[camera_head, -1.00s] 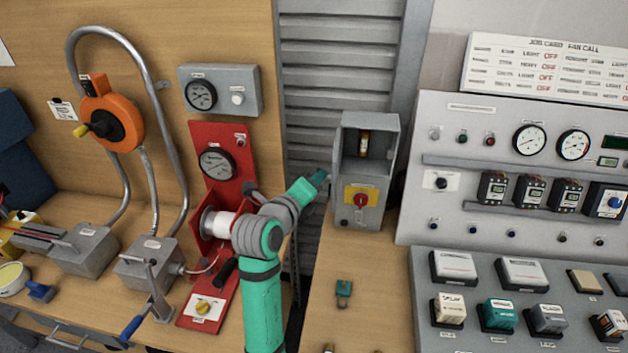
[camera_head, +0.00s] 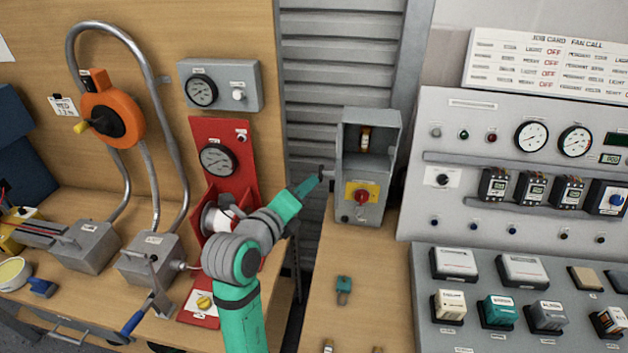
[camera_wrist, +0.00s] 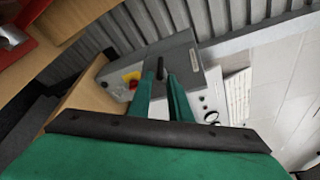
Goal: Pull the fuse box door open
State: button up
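The grey fuse box (camera_head: 370,125) stands on the bench in the head view. Its upper compartment faces me open, with a fuse (camera_head: 365,141) inside. A red knob (camera_head: 361,197) on a yellow plate is below. I see no door across the front; any door at the left side is too edge-on to make out. My green gripper (camera_head: 322,176) is at the box's left side. In the wrist view, a small black handle (camera_wrist: 160,68) lies between my fingertips (camera_wrist: 159,75), in front of the grey box (camera_wrist: 185,55). I cannot tell whether the fingers touch it.
A red panel (camera_head: 224,134) with a gauge stands left of my arm. The grey control console (camera_head: 470,210) is close on the box's right. A small green part (camera_head: 343,290) lies on the bench (camera_head: 375,270) in front of the box. Grey shutters (camera_head: 335,60) are behind.

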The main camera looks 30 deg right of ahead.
jog(key=shift+v, duration=1.55)
jog(key=s+a+f+n+t+y, duration=0.4)
jog(key=a+f+n, duration=0.4)
jog(key=f+n, duration=0.45)
jog(key=s+a+f+n+t+y, duration=0.35)
jog(key=s+a+f+n, duration=0.3)
jog(key=f+n, duration=0.6)
jog(key=s+a+f+n+y, duration=0.1)
jog(key=s+a+n, duration=0.4)
jog(key=s, duration=0.7)
jog(key=s+a+f+n+y, duration=0.1)
jog(key=s+a+n+y, duration=0.3)
jog(key=s, duration=0.8)
jog(key=shift+s+a+f+n, duration=0.3)
jog(key=shift+s+a+n, duration=0.05)
jog(key=shift+a+n, duration=0.6)
jog(key=shift+w+a+g+y, duration=0.1)
jog(key=shift+w+g+y, duration=0.1)
jog(key=shift+g+y, duration=0.05)
